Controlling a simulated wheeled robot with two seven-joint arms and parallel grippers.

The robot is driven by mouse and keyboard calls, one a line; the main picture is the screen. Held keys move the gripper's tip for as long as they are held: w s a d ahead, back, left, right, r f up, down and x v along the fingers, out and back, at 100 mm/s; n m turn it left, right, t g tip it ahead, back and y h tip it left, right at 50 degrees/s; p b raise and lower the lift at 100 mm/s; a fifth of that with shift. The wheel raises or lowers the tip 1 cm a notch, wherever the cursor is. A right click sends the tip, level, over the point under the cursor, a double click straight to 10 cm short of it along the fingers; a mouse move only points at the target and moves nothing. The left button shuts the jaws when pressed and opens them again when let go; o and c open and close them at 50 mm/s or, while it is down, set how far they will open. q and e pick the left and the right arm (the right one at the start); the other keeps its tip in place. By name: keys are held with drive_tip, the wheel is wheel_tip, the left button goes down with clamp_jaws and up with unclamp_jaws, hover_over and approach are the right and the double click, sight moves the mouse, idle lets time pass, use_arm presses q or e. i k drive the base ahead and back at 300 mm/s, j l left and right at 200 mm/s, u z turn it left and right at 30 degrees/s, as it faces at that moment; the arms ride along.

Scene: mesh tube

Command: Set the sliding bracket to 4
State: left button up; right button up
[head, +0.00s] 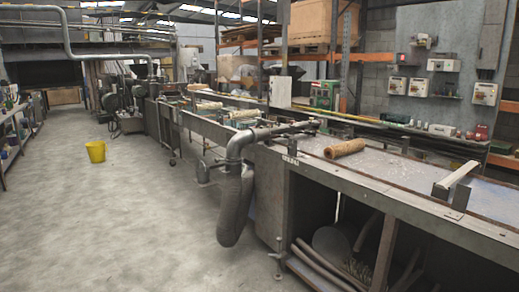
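A metal bracket (456,182) with a pale top bar and upright end plates stands on the long bench (395,178) at the right. It looks like the sliding bracket, but I cannot be sure. I cannot read any scale or number beside it. A small marked label (290,160) is on the bench's near edge, too small to read. Neither of my grippers is in view.
A tan mesh roll (345,149) lies on the bench left of the bracket. A grey pipe with a hanging bag-like part (235,195) juts from the bench's front. A yellow bucket (96,151) stands on the open floor (110,220) at the left.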

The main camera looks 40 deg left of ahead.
sight(292, 148)
drive_tip(key=u, duration=1.2)
drive_tip(key=i+j+z, duration=0.45)
drive_tip(key=i+j, duration=0.45)
drive_tip(key=i, duration=0.65)
drive_tip(key=i+j+z, duration=0.45)
drive_tip(key=i+j, duration=1)
